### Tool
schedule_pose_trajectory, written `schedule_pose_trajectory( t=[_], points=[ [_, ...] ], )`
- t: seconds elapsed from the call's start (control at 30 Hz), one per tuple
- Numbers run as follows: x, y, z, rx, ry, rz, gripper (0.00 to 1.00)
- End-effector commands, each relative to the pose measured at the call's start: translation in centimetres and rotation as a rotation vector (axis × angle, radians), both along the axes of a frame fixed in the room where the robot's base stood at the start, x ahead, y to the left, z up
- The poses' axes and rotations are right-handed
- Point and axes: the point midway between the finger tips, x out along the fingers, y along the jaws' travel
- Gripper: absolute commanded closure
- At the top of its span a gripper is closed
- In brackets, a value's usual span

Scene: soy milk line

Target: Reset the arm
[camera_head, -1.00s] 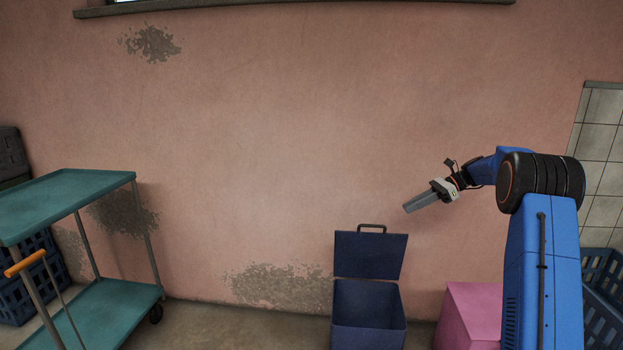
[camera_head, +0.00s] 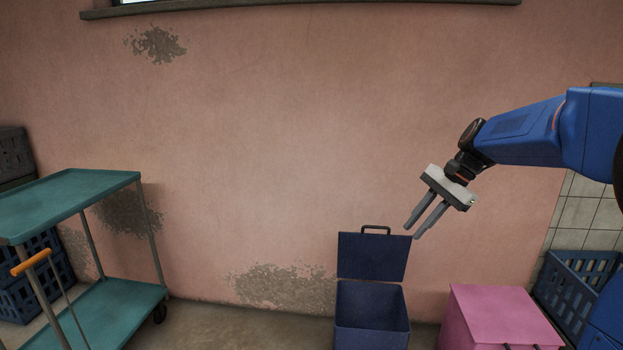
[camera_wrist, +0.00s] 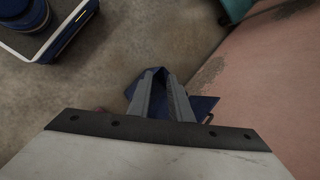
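My gripper (camera_head: 413,232) is at the right of the head view, in front of the pink wall and just above the open lid of a dark blue box. Its two grey fingers point down and left with a narrow gap between them, and nothing is held. In the wrist view the fingers (camera_wrist: 163,90) also show apart and empty. My blue arm reaches in from the right edge, bent at the wrist.
The dark blue box (camera_head: 371,320) stands open by the wall, beside a closed pink box (camera_head: 497,315). A blue crate (camera_head: 578,285) is at right. A teal cart (camera_head: 75,195) stands at left.

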Motion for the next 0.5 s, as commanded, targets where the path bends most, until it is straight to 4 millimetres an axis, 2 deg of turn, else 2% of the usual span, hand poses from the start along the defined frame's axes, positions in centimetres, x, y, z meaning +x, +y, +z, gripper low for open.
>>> schedule_pose_trajectory(
  t=[0.03,0.1,0.5],
  points=[
    [-1.6,0.3,0.2,-0.026,-0.027,0.029,0.81],
    [-3.7,0.6,0.1,-0.064,-0.062,0.072,0.81],
    [-15.0,0.9,-1.6,-0.286,-0.259,0.337,0.81]
  ],
)
